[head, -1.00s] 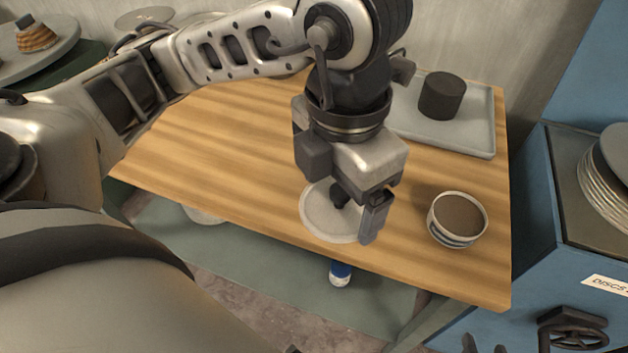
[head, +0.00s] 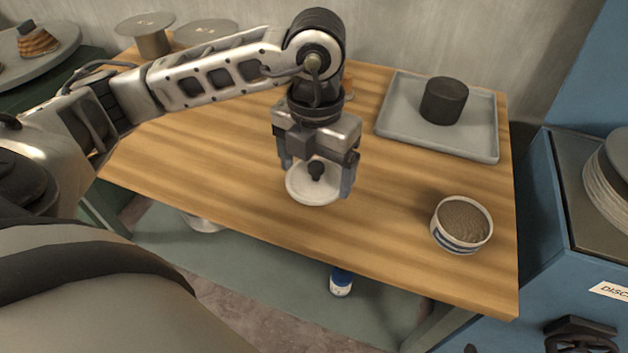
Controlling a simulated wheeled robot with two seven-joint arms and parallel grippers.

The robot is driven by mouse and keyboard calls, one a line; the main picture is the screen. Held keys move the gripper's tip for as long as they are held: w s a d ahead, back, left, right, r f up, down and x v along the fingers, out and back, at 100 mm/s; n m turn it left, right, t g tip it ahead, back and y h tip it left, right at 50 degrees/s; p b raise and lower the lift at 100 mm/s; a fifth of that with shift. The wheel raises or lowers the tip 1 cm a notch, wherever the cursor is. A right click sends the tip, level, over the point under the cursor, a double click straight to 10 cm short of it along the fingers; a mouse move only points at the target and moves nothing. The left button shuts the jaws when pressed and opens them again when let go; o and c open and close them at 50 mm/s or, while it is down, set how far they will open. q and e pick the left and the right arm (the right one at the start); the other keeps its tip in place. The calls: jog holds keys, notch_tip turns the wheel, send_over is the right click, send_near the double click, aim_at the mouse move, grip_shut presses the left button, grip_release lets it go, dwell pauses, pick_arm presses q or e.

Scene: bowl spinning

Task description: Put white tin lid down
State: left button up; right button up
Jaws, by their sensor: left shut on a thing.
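The white tin lid (head: 301,189) is a round white disc with a dark knob in its middle. It is level at the middle front of the wooden table; I cannot tell whether it touches the wood. My left gripper (head: 317,172) points down over the lid, with a finger on each side of the dark knob, and is shut on the lid. The open white tin (head: 447,237) stands upright to the right, filled with grainy grey-brown stuff. My right gripper is not in view.
A grey tray (head: 398,123) with a dark cylinder (head: 444,101) sits at the back right of the table (head: 215,160). Bare wood lies left of the lid and between lid and tin. A blue-capped jar (head: 341,283) stands below the front edge. A blue cabinet (head: 545,220) is at right.

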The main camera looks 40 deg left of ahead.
aim_at(314, 180)
pick_arm(q)
jog(key=shift+w+a+f, duration=0.3)
jog(key=shift+w+f, duration=0.1)
jog(key=shift+f, duration=0.2)
jog(key=f, duration=0.3)
jog(key=shift+w+a+f, duration=0.1)
jog(key=shift+w+a, duration=0.1)
jog(key=shift+a, duration=0.05)
jog(key=shift+f, duration=0.25)
jog(key=shift+f, duration=0.2)
jog(key=o, duration=0.8)
jog(key=shift+r, duration=0.3)
notch_tip(314, 180, up, 12)
jog(key=shift+f+p, duration=0.1)
jog(key=shift+p, duration=0.25)
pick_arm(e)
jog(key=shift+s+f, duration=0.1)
